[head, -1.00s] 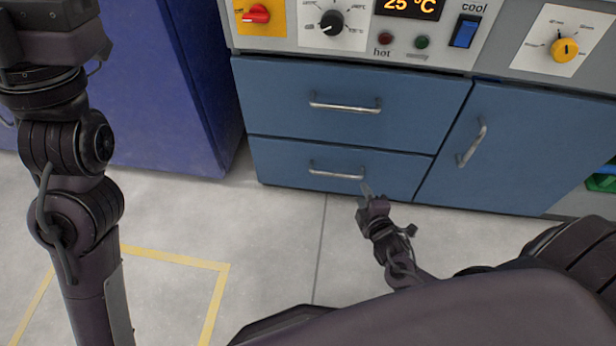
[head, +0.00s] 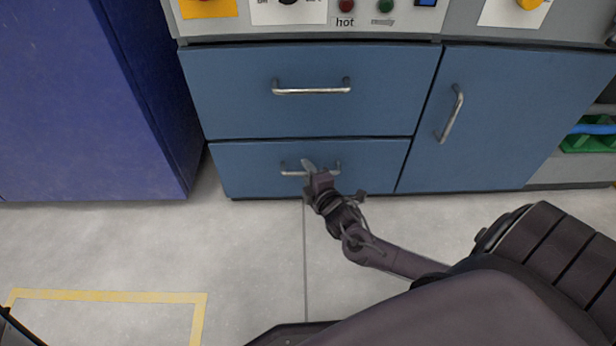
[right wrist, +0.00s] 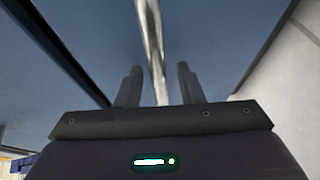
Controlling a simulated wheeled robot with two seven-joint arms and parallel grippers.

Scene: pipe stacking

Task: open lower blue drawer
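The lower blue drawer (head: 240,165) is shut, flush with the cabinet front. Its metal bar handle (head: 290,172) shows in the head view, partly hidden behind my right gripper (head: 309,168). In the right wrist view the handle (right wrist: 152,50) runs down between the two fingers of my right gripper (right wrist: 158,80). The fingers are apart, with a gap on each side of the bar, so the gripper is open around or just in front of the handle; the exact depth I cannot tell. My left gripper is not in view.
The upper blue drawer (head: 300,115) and a blue door (head: 500,120) with a vertical handle are shut. A dark blue cabinet (head: 80,100) stands at left. The grey floor (head: 240,250) in front is clear, with a yellow line (head: 110,296).

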